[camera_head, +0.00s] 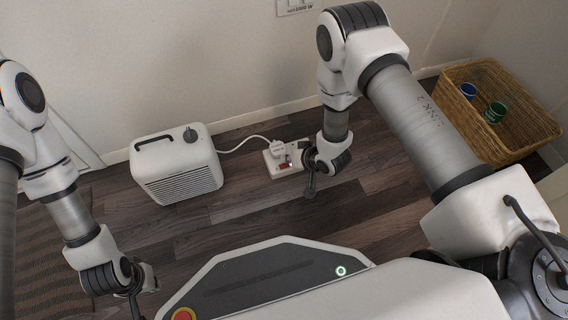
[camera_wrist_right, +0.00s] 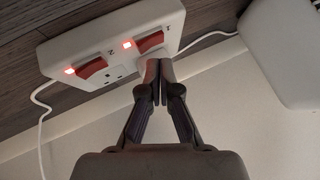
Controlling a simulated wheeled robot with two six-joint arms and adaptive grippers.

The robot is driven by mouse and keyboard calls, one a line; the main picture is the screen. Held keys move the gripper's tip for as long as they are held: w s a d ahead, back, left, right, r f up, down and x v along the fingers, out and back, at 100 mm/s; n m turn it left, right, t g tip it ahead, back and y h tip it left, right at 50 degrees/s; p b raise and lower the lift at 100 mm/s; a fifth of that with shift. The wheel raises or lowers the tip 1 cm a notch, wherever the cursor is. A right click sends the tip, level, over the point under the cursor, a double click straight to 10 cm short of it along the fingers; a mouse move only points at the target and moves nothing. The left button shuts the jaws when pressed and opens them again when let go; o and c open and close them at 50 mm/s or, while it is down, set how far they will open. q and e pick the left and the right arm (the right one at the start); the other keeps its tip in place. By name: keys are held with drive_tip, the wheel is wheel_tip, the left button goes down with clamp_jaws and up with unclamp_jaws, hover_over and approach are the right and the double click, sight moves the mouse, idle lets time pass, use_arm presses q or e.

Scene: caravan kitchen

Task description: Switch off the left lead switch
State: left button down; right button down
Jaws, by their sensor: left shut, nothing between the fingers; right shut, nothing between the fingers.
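The white extension lead (camera_head: 270,163) lies on the floor by the wall, with a white plug (camera_head: 279,148) in its left socket. In the right wrist view the lead (camera_wrist_right: 55,50) shows two red rocker switches, marked 1 (camera_wrist_right: 150,42) and 2 (camera_wrist_right: 92,67), each with a lit red lamp beside it. Switch 1 is on the heater's side, which is left in the head view. My right gripper (camera_wrist_right: 160,66) is shut and empty, its tips over the lead near switch 1 and hiding part of the plug; contact cannot be told. My left gripper (camera_head: 138,291) is shut and empty, far from the lead.
A white heater (camera_head: 180,181) stands left of the lead, and its cable (camera_head: 240,143) runs to the plug. A wicker basket (camera_head: 540,130) with cups stands at the right. A striped mat (camera_head: 40,250) lies at the left. The wooden floor before the lead is clear.

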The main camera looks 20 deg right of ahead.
sight(285, 166)
idle(0.5)
drive_tip(key=shift+f, duration=0.4)
drive_tip(key=shift+d+f, duration=0.1)
drive_tip(key=shift+f, duration=0.2)
idle(0.3)
drive_tip(key=shift+r+p, duration=0.8)
drive_tip(key=shift+r, duration=0.15)
drive_tip(key=shift+f, duration=0.1)
wheel_tip(285, 166, up, 7)
drive_tip(key=a+p, duration=0.1)
drive_tip(key=p, duration=0.5)
drive_tip(key=shift+p, duration=0.35)
